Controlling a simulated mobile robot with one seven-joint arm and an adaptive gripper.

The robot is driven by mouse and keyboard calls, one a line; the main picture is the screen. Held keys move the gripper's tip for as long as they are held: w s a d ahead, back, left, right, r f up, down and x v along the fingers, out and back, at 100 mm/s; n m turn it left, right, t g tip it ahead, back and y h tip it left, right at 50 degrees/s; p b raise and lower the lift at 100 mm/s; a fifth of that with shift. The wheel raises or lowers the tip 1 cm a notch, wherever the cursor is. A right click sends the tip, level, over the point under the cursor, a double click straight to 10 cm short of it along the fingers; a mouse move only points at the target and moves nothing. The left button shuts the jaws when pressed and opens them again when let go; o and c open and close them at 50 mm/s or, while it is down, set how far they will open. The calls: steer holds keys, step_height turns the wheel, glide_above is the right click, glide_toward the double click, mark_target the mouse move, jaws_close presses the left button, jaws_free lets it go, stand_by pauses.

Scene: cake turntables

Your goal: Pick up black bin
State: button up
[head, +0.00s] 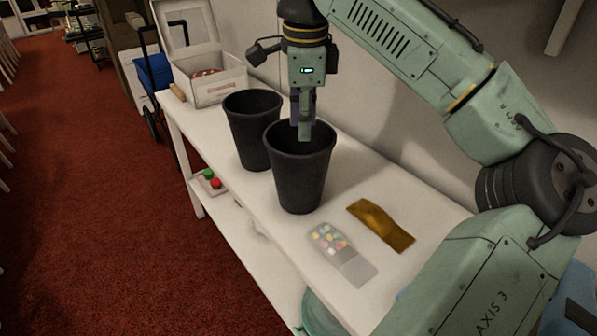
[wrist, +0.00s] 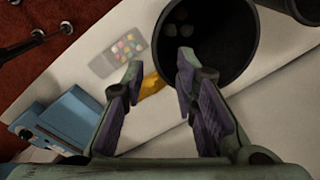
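Two black bins stand upright on the white table. The nearer black bin (head: 299,172) is in the middle of the head view, and the other black bin (head: 251,130) is just behind it to the left. My gripper (head: 305,132) points down at the nearer bin's opening. In the wrist view my gripper (wrist: 163,95) is open with its fingers apart. One finger overlaps the rim of a black bin (wrist: 208,38), and the other is outside it over the table. Whether a finger touches the bin I cannot tell.
A clear packet of coloured pieces (head: 341,253) and a gold packet (head: 381,225) lie in front of the bins on the white table (head: 410,262). A white box (head: 214,86) stands at the far end. The wall is close behind the table.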

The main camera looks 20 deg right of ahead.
mark_target(301, 156)
steer(key=f, duration=0.3)
steer(key=f+p, duration=0.1)
steer(key=f, duration=0.1)
steer(key=w+f+p, duration=0.1)
steer(key=f, duration=0.2)
steer(key=shift+a+f, duration=0.15)
steer(key=shift+f, duration=0.2)
steer(key=shift+c, duration=0.3)
jaws_close()
